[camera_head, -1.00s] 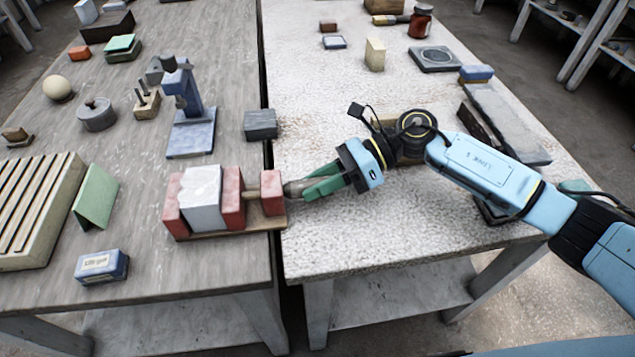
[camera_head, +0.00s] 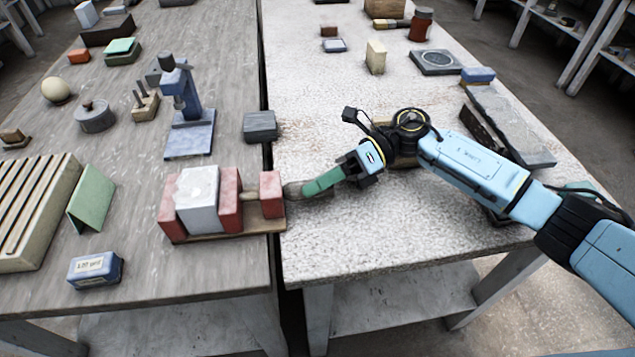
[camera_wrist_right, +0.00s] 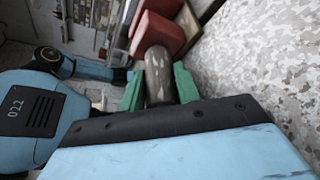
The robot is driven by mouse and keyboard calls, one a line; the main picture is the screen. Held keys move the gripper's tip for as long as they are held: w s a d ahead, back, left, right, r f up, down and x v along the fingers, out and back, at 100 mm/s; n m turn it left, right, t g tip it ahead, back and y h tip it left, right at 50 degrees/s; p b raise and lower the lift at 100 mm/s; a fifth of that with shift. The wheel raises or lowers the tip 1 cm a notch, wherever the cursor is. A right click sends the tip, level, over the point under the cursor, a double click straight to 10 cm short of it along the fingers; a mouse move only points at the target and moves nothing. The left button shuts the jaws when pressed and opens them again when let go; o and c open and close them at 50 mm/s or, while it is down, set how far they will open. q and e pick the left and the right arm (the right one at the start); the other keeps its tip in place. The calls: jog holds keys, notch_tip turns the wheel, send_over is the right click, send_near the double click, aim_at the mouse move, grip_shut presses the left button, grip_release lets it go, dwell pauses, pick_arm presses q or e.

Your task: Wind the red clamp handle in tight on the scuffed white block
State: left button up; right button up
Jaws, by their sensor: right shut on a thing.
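The red clamp (camera_head: 173,219) lies on a wooden base on the left table, near the gap between the tables. The scuffed white block (camera_head: 197,202) stands between its left end and its red sliding jaw (camera_head: 229,199); the jaw looks close against the block, but I cannot tell if it presses. A spindle runs through the right red end block (camera_head: 271,194) to the grey-brown handle (camera_head: 291,190). My right gripper (camera_head: 309,188) is shut on the handle, its green fingers either side of it in the right wrist view (camera_wrist_right: 158,88). My left gripper is not in view.
A blue-and-white labelled box (camera_head: 95,269) and a green wedge (camera_head: 91,197) are left of the clamp. A blue stand (camera_head: 190,135) and a dark grey block (camera_head: 260,126) are behind it.

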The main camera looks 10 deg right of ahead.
jog(key=o, duration=1)
jog(key=v, duration=1.2)
jog(key=shift+d+r, duration=0.15)
jog(key=shift+d, duration=0.1)
jog(key=shift+w+d+r, duration=0.1)
jog(key=shift+w+d, duration=0.05)
jog(key=shift+d, duration=0.25)
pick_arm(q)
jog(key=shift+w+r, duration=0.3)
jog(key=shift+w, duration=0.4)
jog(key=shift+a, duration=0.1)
